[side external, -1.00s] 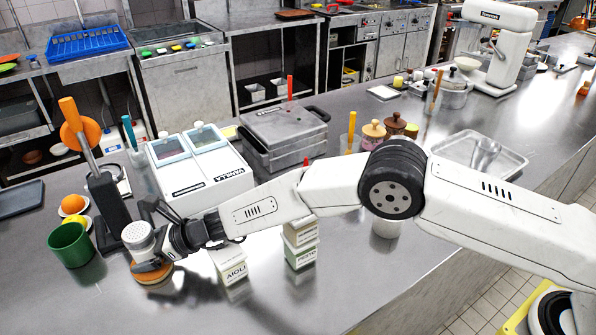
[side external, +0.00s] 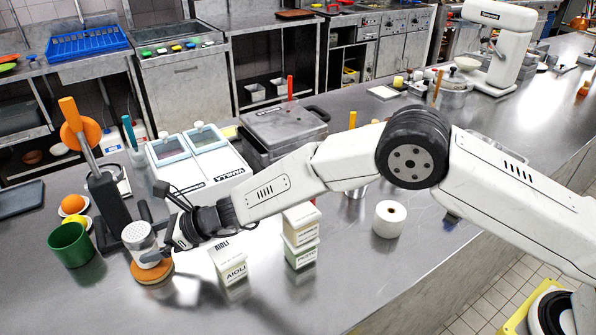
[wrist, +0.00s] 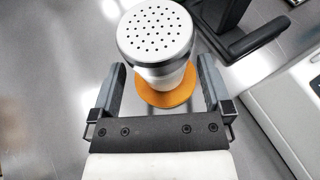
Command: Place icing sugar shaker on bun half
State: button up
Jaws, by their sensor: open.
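The icing sugar shaker (side external: 139,238) is white with a perforated metal lid and stands on the bun half (side external: 153,272), an orange-brown disc on the steel counter. In the wrist view the shaker's lid (wrist: 156,34) shows from above, and the bun half (wrist: 162,92) shows beneath it. My gripper (side external: 168,240) is open, just to the right of the shaker at about its height. In the wrist view its two fingers (wrist: 162,85) are spread apart with the shaker's lower body beyond or partly between them. I cannot tell whether they touch it.
A green cup (side external: 70,244) and a dark upright stand (side external: 112,205) are left of the shaker. An aioli carton (side external: 231,264) and stacked cartons (side external: 301,236) stand to the right, with a white roll (side external: 389,219) beyond. The front counter is clear.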

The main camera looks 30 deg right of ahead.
notch_tip(320, 180, up, 5)
jog(key=shift+r, duration=0.15)
